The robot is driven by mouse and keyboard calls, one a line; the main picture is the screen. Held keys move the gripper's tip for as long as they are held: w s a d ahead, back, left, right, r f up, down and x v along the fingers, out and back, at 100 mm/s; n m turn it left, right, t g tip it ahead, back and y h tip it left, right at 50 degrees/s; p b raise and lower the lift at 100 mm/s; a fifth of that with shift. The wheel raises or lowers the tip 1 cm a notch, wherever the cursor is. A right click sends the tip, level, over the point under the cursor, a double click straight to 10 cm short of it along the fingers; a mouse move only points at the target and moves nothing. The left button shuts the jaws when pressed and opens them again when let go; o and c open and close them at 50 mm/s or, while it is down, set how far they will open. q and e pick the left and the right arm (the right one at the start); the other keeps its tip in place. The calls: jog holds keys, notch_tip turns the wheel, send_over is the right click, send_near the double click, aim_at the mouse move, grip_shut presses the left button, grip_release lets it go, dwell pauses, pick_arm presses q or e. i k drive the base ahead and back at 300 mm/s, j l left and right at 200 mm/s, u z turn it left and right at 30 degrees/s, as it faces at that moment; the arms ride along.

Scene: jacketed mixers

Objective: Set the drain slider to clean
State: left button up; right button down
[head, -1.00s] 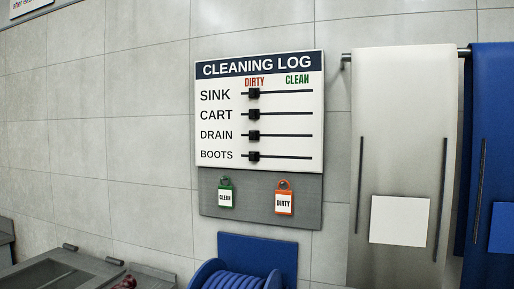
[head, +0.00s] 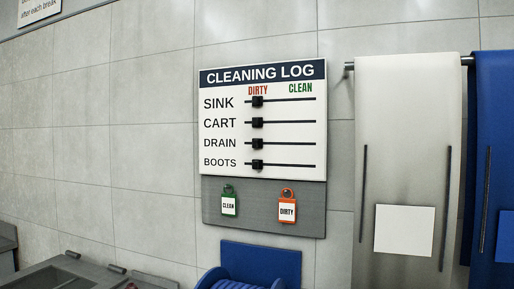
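The cleaning log board (head: 218,100) hangs on the tiled wall near the middle of the head view. It has rows for sink, cart, drain and boots, with a red DIRTY heading on the left and a green CLEAN heading on the right. The black drain slider (head: 257,143) sits at the left of its track, under DIRTY. The sink slider (head: 257,102), cart slider (head: 257,122) and boots slider (head: 257,164) also sit at the left. Neither of my grippers shows in the head view.
A green CLEAN tag (head: 229,205) and an orange DIRTY tag (head: 287,211) hang on the grey panel below. White (head: 405,110) and blue (head: 492,110) aprons hang from a rail at right. A blue hose reel (head: 245,281) and a grey basin (head: 60,275) stand below.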

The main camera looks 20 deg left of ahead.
aim_at(257, 143)
jog(key=j+z, duration=0.25)
jog(key=z, duration=0.25)
jog(key=j+z, duration=0.3)
jog(key=z, duration=0.15)
